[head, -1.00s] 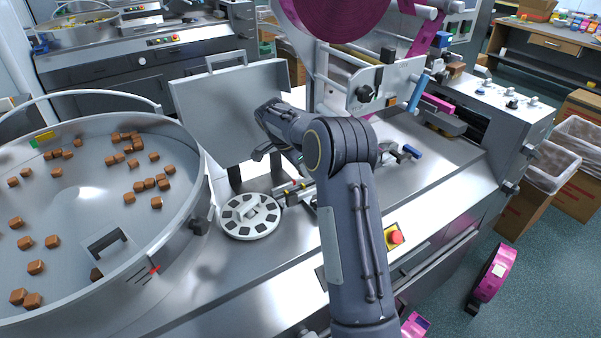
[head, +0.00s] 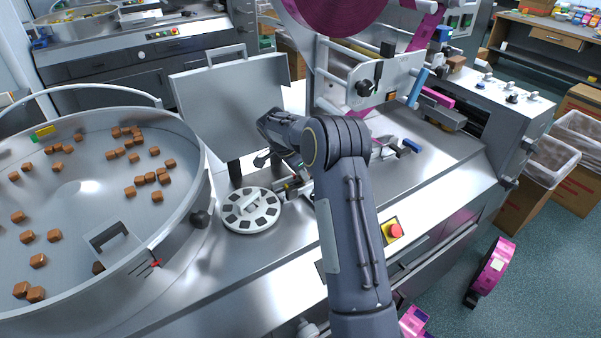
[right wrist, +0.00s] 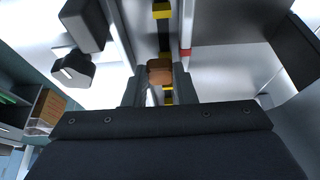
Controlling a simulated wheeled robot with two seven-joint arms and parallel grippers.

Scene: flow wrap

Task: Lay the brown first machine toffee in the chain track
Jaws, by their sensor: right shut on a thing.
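My right gripper (head: 263,160) reaches over the machine bed, just behind the white slotted disc, and its fingertips are small in the head view. In the right wrist view the gripper (right wrist: 160,84) is shut on a brown toffee (right wrist: 159,70), which sits between the fingertips. The chain track (right wrist: 164,32), a dark narrow channel with yellow pieces, runs straight behind and below the toffee. I cannot tell whether the toffee touches the track. In the head view part of the track (head: 292,187) shows beside the disc; my arm hides the rest. My left gripper is not in view.
A large round bowl (head: 75,215) with several brown toffees stands at the left. The white slotted disc (head: 251,210) lies beside it. An upright grey panel (head: 225,110) stands behind the gripper. A red stop button (head: 396,230) is right of my arm.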

